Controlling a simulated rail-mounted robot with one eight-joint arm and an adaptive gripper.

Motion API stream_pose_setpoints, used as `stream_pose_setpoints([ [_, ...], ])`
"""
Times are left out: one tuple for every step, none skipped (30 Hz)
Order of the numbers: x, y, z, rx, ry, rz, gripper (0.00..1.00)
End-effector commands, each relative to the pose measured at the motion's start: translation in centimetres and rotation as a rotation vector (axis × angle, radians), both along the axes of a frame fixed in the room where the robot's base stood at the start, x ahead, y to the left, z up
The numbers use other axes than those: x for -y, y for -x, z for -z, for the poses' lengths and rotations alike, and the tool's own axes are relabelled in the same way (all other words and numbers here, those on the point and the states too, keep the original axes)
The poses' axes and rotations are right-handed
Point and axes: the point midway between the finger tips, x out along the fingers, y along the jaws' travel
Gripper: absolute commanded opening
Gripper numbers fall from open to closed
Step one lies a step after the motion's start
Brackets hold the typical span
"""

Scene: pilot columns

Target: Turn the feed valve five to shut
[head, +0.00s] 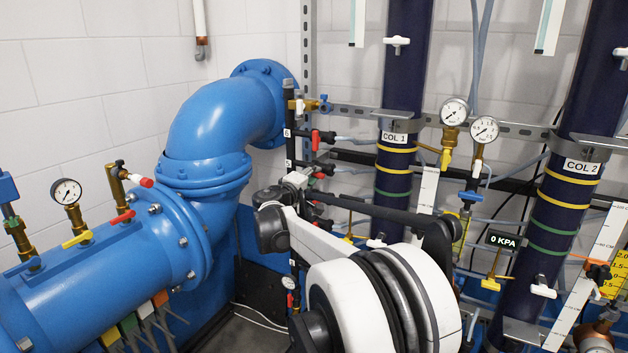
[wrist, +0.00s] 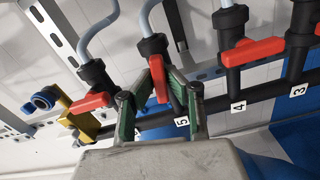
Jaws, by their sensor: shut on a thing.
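Feed valve five (wrist: 154,47) is a black valve on a black manifold pipe, with the label 5 (wrist: 182,121) beside it. Its red lever (wrist: 158,76) lies roughly in line with the valve body and its grey hose. My gripper (wrist: 159,88) has its green-padded fingers on both sides of this lever and is shut on it. In the head view the manifold (head: 290,110) stands upright behind my arm.
Neighbouring red levers, one beside label 4 (wrist: 250,52) and one to the left (wrist: 92,103), sit close to the fingers and lie across their valves. A brass fitting with a blue knob (wrist: 42,101) is at the manifold's end. A large blue pipe (head: 215,125) stands left of my arm.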

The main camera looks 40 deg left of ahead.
Motion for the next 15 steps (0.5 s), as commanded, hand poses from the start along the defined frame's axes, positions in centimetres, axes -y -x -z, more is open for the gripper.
stream_pose_setpoints([
  [0.00,0.02,0.39,-0.008,-0.039,0.000,0.00],
  [0.00,0.02,0.41,-0.013,-0.065,0.000,0.00],
  [0.00,0.02,0.42,-0.020,-0.101,0.000,0.00],
  [0.00,0.02,0.42,-0.025,-0.129,0.000,0.00],
  [0.00,0.02,0.40,-0.031,-0.157,0.000,0.00],
  [0.00,0.02,0.38,-0.038,-0.194,0.000,0.00],
  [0.00,0.03,0.38,-0.044,-0.223,0.000,0.00],
  [0.00,0.03,0.37,-0.049,-0.250,0.000,0.00],
  [0.01,0.03,0.37,-0.057,-0.288,0.000,0.00],
  [0.01,0.03,0.37,-0.063,-0.317,0.000,0.00],
  [0.01,0.03,0.36,-0.068,-0.344,0.000,0.00],
  [0.00,0.03,0.35,-0.076,-0.383,0.000,0.00],
  [0.00,0.02,0.34,-0.081,-0.410,0.000,0.00],
  [-0.01,0.02,0.32,-0.086,-0.438,0.000,0.00],
  [-0.01,0.02,0.32,-0.094,-0.476,0.000,0.00],
])
